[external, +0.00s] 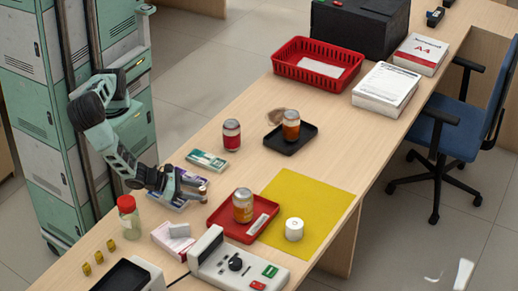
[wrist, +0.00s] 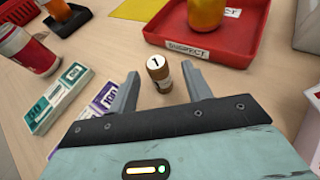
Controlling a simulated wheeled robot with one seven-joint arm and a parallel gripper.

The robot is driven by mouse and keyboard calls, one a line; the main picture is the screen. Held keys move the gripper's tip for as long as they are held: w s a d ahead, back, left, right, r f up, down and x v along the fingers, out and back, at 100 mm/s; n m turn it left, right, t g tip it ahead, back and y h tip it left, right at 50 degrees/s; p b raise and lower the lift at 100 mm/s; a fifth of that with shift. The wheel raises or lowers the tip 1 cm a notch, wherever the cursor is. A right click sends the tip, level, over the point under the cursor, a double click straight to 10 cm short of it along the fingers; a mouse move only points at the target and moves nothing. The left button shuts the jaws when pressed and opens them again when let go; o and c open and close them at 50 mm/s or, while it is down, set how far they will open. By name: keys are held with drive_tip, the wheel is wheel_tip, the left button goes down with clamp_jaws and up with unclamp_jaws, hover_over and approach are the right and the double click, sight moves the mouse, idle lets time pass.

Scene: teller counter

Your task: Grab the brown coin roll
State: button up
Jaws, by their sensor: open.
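The brown coin roll (wrist: 160,77) stands upright on the counter in the wrist view, with a white top marked 1 and a pale band on its side. My gripper (wrist: 159,80) is open, with one finger to each side of the roll and visible gaps between. In the external view my gripper (external: 192,187) is low over the counter, left of the red tray. The roll (external: 204,188) shows there only as a small brown piece at the fingertips, partly hidden.
A red tray (external: 216,222) labelled SUSPECT holds an orange jar (external: 243,206), close beyond the roll. Teal (external: 207,161) and purple (wrist: 104,98) note bundles lie beside my gripper. A red-labelled jar (external: 231,135) and black tray (external: 303,142) stand farther back. A red-capped bottle (external: 128,216) stands near my arm.

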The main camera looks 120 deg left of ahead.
sight(209, 202)
drive_tip(key=x, duration=0.5)
drive_tip(key=shift+a+p, duration=0.15)
drive_tip(key=shift+p, duration=0.25)
clamp_jaws()
